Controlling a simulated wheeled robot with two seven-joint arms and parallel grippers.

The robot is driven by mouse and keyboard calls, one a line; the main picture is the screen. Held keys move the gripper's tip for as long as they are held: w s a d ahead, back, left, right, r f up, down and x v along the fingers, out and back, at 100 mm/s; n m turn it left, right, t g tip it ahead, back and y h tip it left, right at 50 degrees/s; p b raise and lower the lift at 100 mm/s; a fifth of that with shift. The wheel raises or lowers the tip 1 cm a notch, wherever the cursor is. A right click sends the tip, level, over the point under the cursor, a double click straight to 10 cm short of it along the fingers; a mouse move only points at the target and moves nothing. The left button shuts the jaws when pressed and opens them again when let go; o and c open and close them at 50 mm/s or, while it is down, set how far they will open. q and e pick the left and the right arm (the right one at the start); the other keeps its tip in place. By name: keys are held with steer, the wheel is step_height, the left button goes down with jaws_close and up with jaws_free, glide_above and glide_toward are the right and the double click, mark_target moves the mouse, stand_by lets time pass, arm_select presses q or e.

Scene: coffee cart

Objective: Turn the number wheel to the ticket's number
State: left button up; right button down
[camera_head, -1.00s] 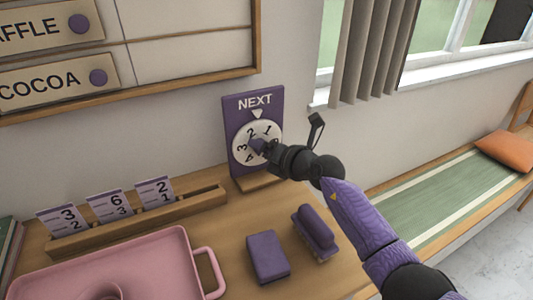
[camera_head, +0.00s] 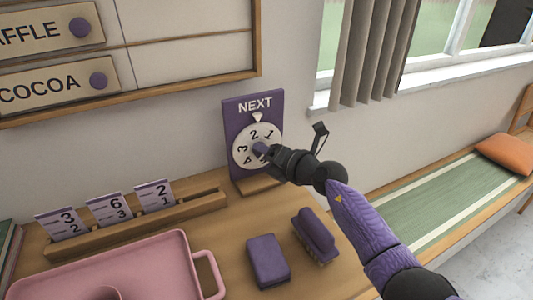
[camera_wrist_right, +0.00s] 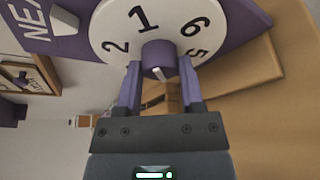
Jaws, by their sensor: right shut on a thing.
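The number wheel (camera_head: 240,158) is a white dial on the purple NEXT board (camera_head: 234,108). A pale pointer (camera_head: 257,117) sits above the dial, with the 2 just left of it and the 1 further to its right. My right gripper (camera_head: 261,150) is shut on the purple knob (camera_wrist_right: 158,54) at the dial's centre; its two fingers (camera_wrist_right: 159,88) flank the knob in the wrist view. Three number tickets stand in a wooden rail: 3 over 2 (camera_head: 62,225), 6 over 3 (camera_head: 110,209) and 2 over 1 (camera_head: 157,195). My left gripper is not in view.
A pink tray (camera_head: 150,255) lies at the counter's front left. A purple block (camera_head: 267,260) and a purple brush (camera_head: 316,236) lie right of it. A menu board (camera_head: 180,85) hangs on the wall. A bench (camera_head: 425,205) runs along the right.

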steer(key=shift+f+m+y, duration=0.15)
steer(key=shift+m+y, duration=0.25)
steer(key=shift+m, duration=0.7)
steer(key=shift+m+y+b, duration=0.35)
steer(key=shift+m+y, duration=0.15)
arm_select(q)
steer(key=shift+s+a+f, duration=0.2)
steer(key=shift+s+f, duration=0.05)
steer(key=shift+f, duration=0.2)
arm_select(e)
steer(key=shift+m, duration=0.3)
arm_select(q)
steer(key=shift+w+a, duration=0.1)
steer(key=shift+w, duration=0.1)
arm_select(e)
steer(key=c, duration=0.6)
jaws_free()
steer(key=o, duration=0.4)
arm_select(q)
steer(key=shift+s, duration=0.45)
